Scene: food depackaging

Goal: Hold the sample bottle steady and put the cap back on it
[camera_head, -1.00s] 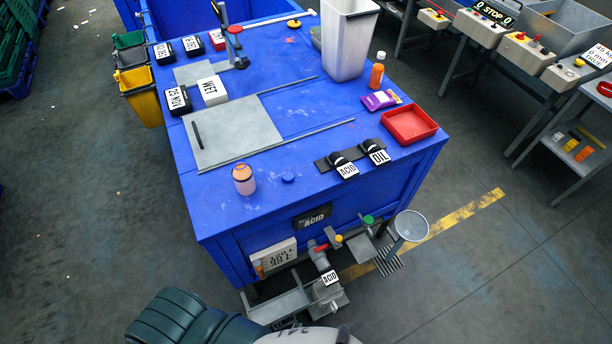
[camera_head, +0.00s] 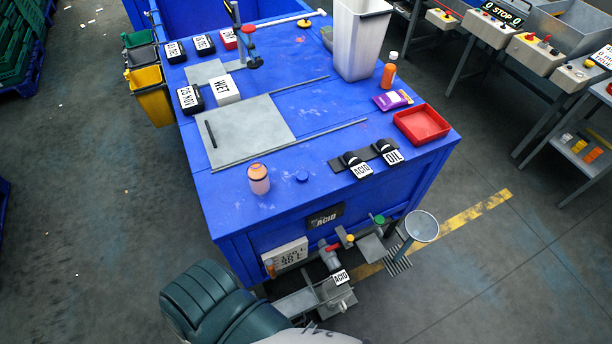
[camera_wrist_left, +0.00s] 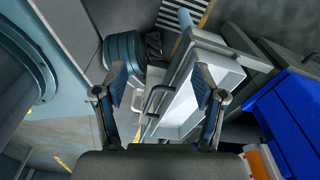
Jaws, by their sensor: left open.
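The sample bottle (camera_head: 259,180), small and pinkish-orange, stands upright near the front edge of the blue table. A round blue cap (camera_head: 302,177) lies on the table just to its right, apart from the bottle. My left gripper (camera_wrist_left: 160,88) shows in the left wrist view with its two fingers wide apart and nothing between them. It is away from the bottle and cap, which do not show in that view. My right gripper is in neither view.
The blue table (camera_head: 330,118) has a grey plate (camera_head: 250,130) behind the bottle. To the right are ACID and OIL tags (camera_head: 358,166), a red tray (camera_head: 421,124) and an orange bottle (camera_head: 388,75). A funnel (camera_head: 421,226) and pipework stand before the table's front.

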